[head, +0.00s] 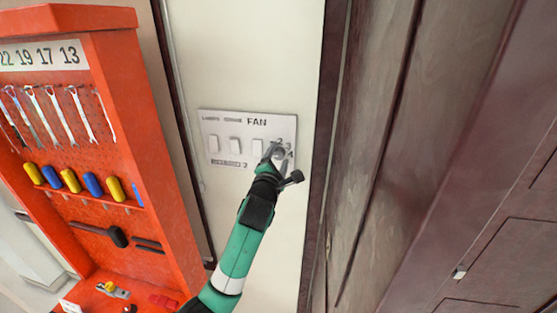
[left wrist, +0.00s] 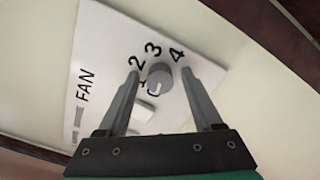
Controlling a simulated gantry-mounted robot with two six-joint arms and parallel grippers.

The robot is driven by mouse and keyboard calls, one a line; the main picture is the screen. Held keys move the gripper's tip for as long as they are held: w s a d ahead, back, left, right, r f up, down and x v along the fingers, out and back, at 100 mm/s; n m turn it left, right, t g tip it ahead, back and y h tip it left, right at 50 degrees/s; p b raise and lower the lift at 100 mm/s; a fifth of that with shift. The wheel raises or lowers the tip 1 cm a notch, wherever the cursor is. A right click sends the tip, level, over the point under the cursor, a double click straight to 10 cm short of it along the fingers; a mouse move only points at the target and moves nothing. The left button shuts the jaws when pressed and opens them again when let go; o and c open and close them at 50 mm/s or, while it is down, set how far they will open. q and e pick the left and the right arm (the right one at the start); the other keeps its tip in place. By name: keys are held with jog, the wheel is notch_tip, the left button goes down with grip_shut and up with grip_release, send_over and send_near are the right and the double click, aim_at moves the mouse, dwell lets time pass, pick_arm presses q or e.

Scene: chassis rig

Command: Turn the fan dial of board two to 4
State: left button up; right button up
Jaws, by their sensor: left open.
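The white board (head: 205,125) is mounted on the wall and bears the word FAN. A small label at its lower left seems to end in 2. The round grey fan dial (left wrist: 159,79) shows in the left wrist view, with 2, 3 and 4 printed around it. Its pointer is too unclear to read. My left gripper (left wrist: 160,73) is open, with one finger on each side of the dial; I cannot tell whether they touch it. In the head view the left gripper (head: 279,152) largely covers the dial. My right gripper is not in view.
Several pale rocker switches (head: 235,145) sit left of the dial on the board. An orange tool cabinet (head: 150,130) with wrenches and screwdrivers stands at the left. Dark wood panelling (head: 385,150) rises close to the board's right.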

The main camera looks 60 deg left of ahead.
pick_arm(q)
grip_shut()
